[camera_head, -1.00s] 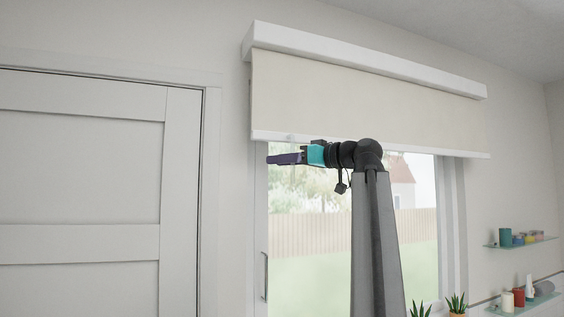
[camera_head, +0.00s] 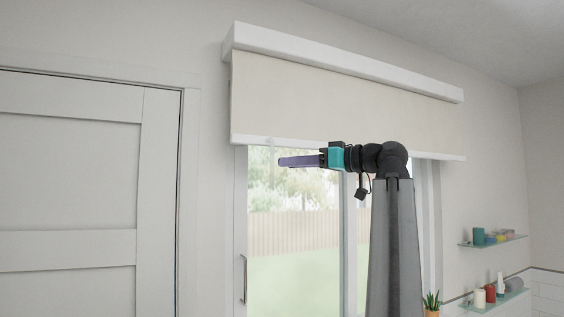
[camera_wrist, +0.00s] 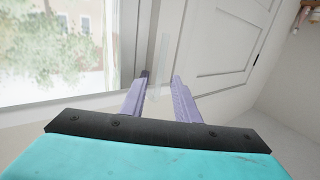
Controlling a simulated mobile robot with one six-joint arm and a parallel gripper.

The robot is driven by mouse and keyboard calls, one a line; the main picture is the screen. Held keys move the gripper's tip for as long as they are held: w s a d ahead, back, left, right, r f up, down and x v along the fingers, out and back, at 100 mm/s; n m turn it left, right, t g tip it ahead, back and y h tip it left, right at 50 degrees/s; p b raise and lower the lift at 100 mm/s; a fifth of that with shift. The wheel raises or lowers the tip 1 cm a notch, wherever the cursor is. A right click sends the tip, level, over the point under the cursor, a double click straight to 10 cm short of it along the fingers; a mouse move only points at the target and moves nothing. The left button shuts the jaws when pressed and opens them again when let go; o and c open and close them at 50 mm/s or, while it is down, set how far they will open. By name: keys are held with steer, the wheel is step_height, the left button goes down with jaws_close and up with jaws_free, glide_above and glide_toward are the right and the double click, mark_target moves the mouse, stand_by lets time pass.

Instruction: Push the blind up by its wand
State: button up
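The cream roller blind (camera_head: 340,105) hangs partly lowered over the window, with a white bottom rail (camera_head: 310,143). A small clear fitting (camera_head: 270,142) shows at the rail's left part. In the wrist view a thin translucent strip, seemingly the wand (camera_wrist: 164,50), appears in line with the gap between my fingers; I cannot tell its depth or whether it touches them. My gripper (camera_head: 281,161), with purple fingers and a teal body, points left just below the rail. Its fingers (camera_wrist: 161,80) are apart in the wrist view.
A white panelled door (camera_head: 70,190) stands left of the window. The window (camera_head: 300,225) has a handle (camera_head: 243,278) at its left edge. Glass shelves (camera_head: 493,241) with small items are on the right wall. A potted plant (camera_head: 431,302) stands at the lower right.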

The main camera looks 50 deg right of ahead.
steer(key=shift+v, duration=1.7)
